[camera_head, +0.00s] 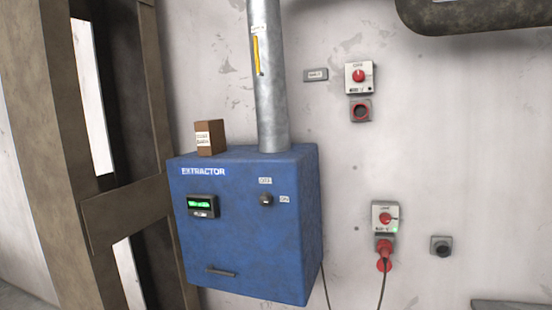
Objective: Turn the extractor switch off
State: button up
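The extractor (250,240) is a blue box on the wall, labelled EXTRACTOR on its front. Its switch (266,199) is a small dark knob on the right of the front face. One small white label (265,181) sits above the knob and another (285,199), seeming to read ON, sits to its right. The knob is too small to tell which way it points. A small display (203,206) on the left of the front glows green. My gripper is not in view.
A metal pipe (268,90) rises from the extractor's top, beside a small brown box (210,138). Two red-knobbed wall switch boxes (359,78) (387,217) are to the right; a red plug (384,250) with cable is under the lower one. Brown beams (125,210) stand at left.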

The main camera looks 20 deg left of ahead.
aim_at(266, 199)
jog(key=i+j+u, duration=0.25)
jog(key=i+j, duration=0.65)
jog(key=j, duration=0.3)
jog(key=i+j+u, duration=0.2)
jog(key=i+j, duration=0.75)
